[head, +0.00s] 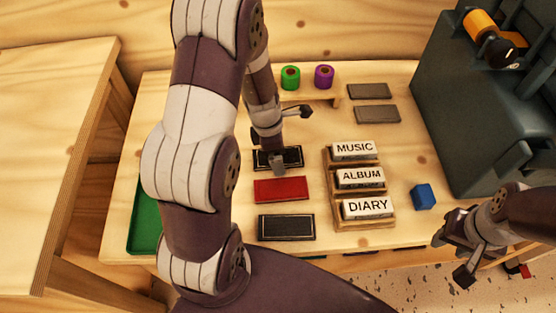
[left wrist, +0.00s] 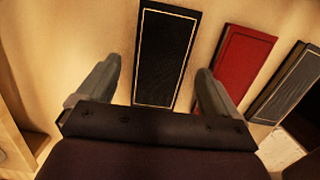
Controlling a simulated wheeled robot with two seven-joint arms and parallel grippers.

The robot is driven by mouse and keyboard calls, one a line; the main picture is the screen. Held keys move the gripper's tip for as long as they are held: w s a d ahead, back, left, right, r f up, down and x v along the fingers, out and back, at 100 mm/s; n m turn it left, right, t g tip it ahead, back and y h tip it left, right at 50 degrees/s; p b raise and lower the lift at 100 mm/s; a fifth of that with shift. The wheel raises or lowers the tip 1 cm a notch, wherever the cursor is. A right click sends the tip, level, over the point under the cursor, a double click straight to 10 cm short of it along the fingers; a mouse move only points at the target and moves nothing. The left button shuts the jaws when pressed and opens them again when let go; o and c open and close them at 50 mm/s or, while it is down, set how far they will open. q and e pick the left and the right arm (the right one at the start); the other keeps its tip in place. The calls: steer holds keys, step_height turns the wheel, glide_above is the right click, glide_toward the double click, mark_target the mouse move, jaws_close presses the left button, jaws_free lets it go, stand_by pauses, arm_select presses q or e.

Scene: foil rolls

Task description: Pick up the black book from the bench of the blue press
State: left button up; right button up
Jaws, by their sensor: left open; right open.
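The black book (head: 292,153) with a pale border line lies on the wooden bench (head: 400,130), partly hidden by my left gripper (head: 278,168). In the left wrist view the black book (left wrist: 167,50) lies lengthwise between the two open fingers of my left gripper (left wrist: 158,70), with a gap on each side. I cannot tell how far the fingertips are above the bench. The dark blue-grey press (head: 455,90) stands at the right. My right gripper (head: 451,258) is open and empty near the bench's front right edge.
A red book (head: 281,189) and a dark grey book (head: 286,228) lie in front of the black book. A wooden rack (head: 328,185) holds labelled blocks. A blue cube (head: 423,196), green roll (head: 290,77), purple roll (head: 324,76) and green tray (head: 144,220) are around.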

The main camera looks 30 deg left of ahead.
arm_select(q)
steer(key=shift+w+f, duration=0.1)
steer(key=shift+f, duration=0.35)
steer(key=shift+r, duration=0.15)
steer(key=shift+c, duration=0.9)
steer(key=c, duration=1)
